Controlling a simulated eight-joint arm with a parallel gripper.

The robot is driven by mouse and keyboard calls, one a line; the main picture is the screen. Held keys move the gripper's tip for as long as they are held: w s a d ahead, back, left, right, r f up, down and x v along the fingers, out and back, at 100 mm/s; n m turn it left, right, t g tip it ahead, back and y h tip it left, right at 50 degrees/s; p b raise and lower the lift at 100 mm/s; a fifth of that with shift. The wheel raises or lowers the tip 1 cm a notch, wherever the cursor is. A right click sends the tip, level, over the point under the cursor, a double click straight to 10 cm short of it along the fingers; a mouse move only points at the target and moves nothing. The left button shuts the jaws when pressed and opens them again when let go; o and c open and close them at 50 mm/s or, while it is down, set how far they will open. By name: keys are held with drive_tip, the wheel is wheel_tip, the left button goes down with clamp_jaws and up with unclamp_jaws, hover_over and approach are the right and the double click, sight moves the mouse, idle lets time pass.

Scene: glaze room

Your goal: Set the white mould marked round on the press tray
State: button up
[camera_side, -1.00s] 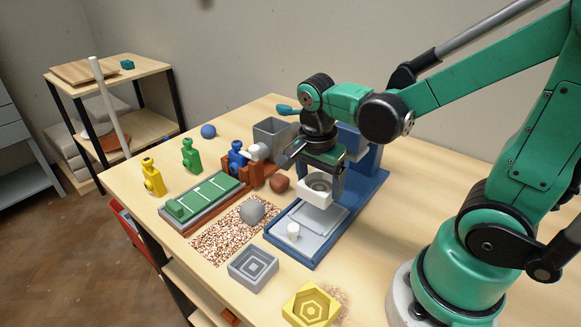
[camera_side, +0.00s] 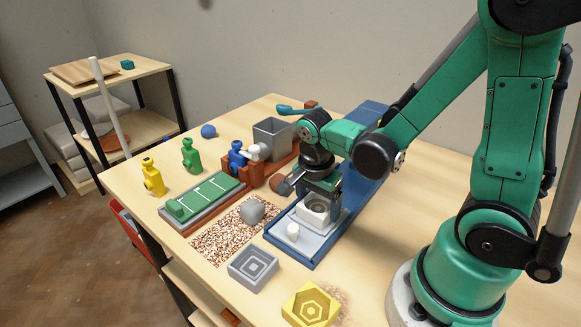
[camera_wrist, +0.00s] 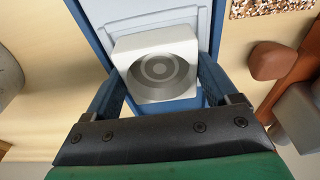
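The white mould (camera_side: 313,210) has a round hollow with rings inside; it also shows in the wrist view (camera_wrist: 156,40). My gripper (camera_side: 320,199) is shut on the mould, with one finger on each side of it in the wrist view (camera_wrist: 160,76). The mould is low over the rear part of the pale press tray (camera_side: 306,243), which sits in a blue press base (camera_side: 285,261). I cannot tell whether the mould's underside touches the tray. The far side of the mould is hidden by the gripper in the side view.
A grey square-ringed mould (camera_side: 253,268) and a yellow hexagon-ringed mould (camera_side: 311,305) lie in front. A grey lump (camera_side: 252,211) sits on a speckled mat (camera_side: 222,241) to the left. A brown lump (camera_side: 279,182) is close behind.

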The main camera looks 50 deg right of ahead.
drive_tip(key=shift+o, duration=1)
drive_tip(key=shift+r, duration=0.1)
drive_tip(key=w+a+r+n+t+y, duration=0.1)
drive_tip(key=a+r+n+t, duration=0.1)
drive_tip(key=r+n, duration=0.3)
drive_tip(key=a+r+n+t, duration=0.2)
drive_tip(key=r+n+t, duration=0.3)
drive_tip(key=n, duration=0.8)
drive_tip(key=shift+w+a+r+y, duration=0.25)
drive_tip(key=shift+w+r+y, duration=0.1)
drive_tip(key=shift+y, duration=0.05)
